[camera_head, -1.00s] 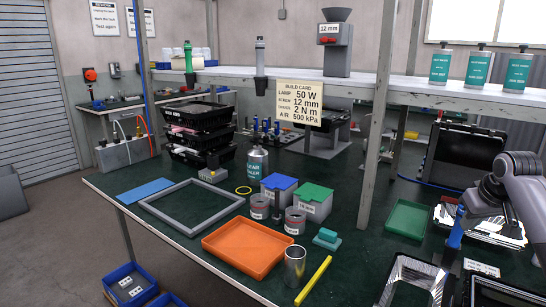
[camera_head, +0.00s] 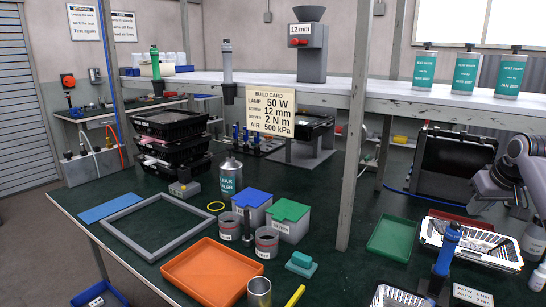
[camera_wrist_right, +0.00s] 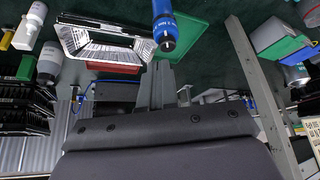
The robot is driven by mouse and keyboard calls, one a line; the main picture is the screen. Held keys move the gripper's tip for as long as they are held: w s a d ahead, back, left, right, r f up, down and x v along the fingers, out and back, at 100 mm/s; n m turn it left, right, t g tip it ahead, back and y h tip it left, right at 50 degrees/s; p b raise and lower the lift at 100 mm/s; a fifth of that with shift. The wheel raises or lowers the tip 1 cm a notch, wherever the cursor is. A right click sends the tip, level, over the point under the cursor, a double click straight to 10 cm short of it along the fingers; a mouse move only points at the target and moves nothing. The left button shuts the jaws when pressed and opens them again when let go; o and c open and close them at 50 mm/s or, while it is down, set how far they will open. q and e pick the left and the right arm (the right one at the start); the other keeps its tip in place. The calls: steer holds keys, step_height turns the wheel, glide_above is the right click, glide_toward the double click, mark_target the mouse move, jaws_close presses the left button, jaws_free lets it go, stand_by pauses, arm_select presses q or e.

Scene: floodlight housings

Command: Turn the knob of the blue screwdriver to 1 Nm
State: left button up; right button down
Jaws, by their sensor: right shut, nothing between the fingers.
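The blue screwdriver (camera_head: 447,250) stands upright in a dark holder at the front right of the green bench top. In the right wrist view its blue body (camera_wrist_right: 165,27) hangs from the top edge, with white marks near its dark end; I cannot read the setting. My right arm comes in from the right edge of the head view, above and right of the screwdriver. In the right wrist view my right gripper (camera_wrist_right: 163,68) is shut and empty, its fingers pointing towards the screwdriver, apparently apart from it. My left gripper is not in view.
A build card (camera_head: 270,112) reads driver 2 N m. A silver reflector housing (camera_head: 470,243) lies right of the screwdriver, a green tray (camera_head: 391,238) left of it. A white bottle (camera_head: 535,238) stands at the right edge. A shelf post (camera_head: 352,160) rises behind.

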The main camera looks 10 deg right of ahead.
steer(key=shift+f+b, duration=0.45)
steer(key=shift+f, duration=2.4)
steer(key=shift+w+a+p, duration=0.15)
steer(key=shift+w+p, duration=0.3)
steer(key=shift+w, duration=0.1)
steer(key=shift+w+a, duration=0.15)
steer(key=shift+a, duration=0.5)
steer(key=shift+s+a, duration=0.15)
steer(key=shift+s, duration=0.25)
step_height(320, 180, up, 6)
glide_above(455, 232)
steer(key=s, duration=0.2)
steer(key=shift+w+a, duration=0.1)
steer(key=shift+a, duration=0.05)
